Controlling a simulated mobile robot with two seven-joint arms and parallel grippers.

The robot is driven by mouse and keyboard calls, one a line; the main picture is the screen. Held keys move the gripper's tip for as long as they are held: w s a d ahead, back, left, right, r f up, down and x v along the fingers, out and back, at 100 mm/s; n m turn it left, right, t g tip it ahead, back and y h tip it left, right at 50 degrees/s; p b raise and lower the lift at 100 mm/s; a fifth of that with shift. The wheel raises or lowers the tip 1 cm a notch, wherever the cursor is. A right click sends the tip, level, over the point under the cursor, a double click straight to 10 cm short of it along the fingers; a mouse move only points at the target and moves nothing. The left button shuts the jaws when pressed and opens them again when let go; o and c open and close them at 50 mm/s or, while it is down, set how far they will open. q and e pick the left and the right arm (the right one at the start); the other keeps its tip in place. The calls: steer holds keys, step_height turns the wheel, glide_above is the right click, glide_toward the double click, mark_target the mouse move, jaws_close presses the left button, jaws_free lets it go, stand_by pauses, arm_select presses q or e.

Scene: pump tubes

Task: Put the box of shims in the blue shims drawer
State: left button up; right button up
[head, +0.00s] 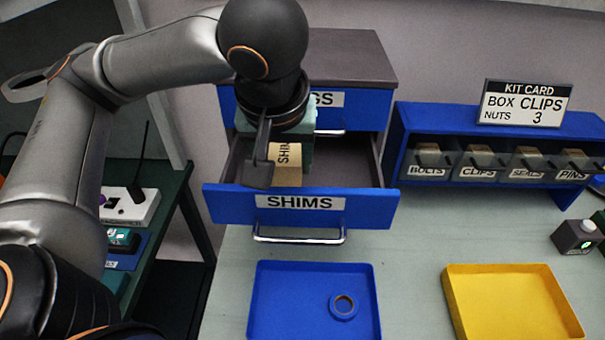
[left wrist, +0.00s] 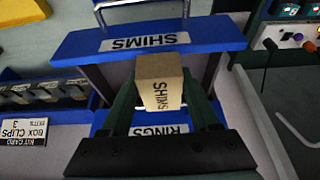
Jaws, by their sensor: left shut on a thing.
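The box of shims (head: 286,158) is a tan carton with a SHIMS label. It also shows in the left wrist view (left wrist: 160,82), between the two dark green fingers. My left gripper (head: 280,150) is shut on it. The blue SHIMS drawer (head: 300,207) is pulled open, and its front shows in the left wrist view too (left wrist: 150,40). The box is over or within the drawer opening; I cannot tell whether it touches the drawer floor. The gripper hides part of the drawer's inside. My right gripper is not in view.
A shut upper drawer (head: 350,104) sits above the open one. A blue tray (head: 275,310) with a round ring (head: 344,305) and a yellow tray (head: 510,300) lie in front. A labelled bin rack (head: 400,150) and a kit card (head: 524,103) stand at right.

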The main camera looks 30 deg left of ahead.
arm_select(q)
steer(key=w+f, duration=0.1)
steer(key=w+a+f+b, duration=0.1)
steer(key=w+f, duration=0.3)
steer(key=shift+w+a+f, duration=0.1)
steer(key=shift+w+a, duration=0.15)
steer(key=shift+w+a+f, duration=0.1)
steer(key=shift+w+f, duration=0.5)
steer(key=shift+f, duration=0.85)
steer(key=shift+w+f, duration=0.15)
steer(key=shift+f, duration=0.8)
steer(key=shift+f, duration=0.1)
steer(key=o, duration=1.4)
steer(key=shift+o, duration=0.2)
steer(key=p+v, duration=0.1)
steer(key=v, duration=0.9)
steer(key=shift+r, duration=0.35)
steer(key=shift+v, duration=0.8)
